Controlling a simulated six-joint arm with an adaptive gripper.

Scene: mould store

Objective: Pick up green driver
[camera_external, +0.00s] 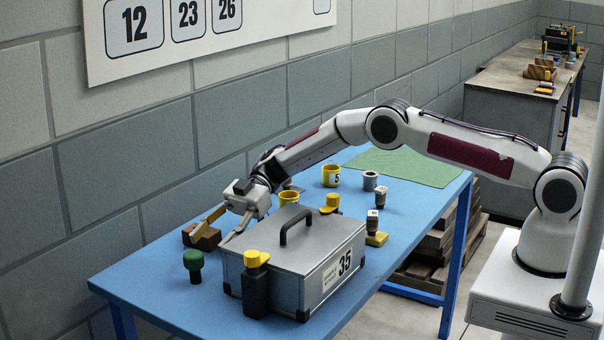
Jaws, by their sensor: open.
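The green driver (194,266), with a green knob-like top and a dark lower part, stands upright on the blue table (140,280) near its left end. My gripper (211,236) is open and points down and left, above and behind the driver as seen here. It appears empty and apart from the driver. A brown block (206,239) lies behind the driver, close to the fingertips; whether they touch it is unclear.
A grey case (290,262) marked 35, with a black handle, stands right of the driver. A yellow-topped black driver (255,285) stands before it. Yellow cups (331,175), other small tools and a green mat (408,163) lie farther back. The table's front left is clear.

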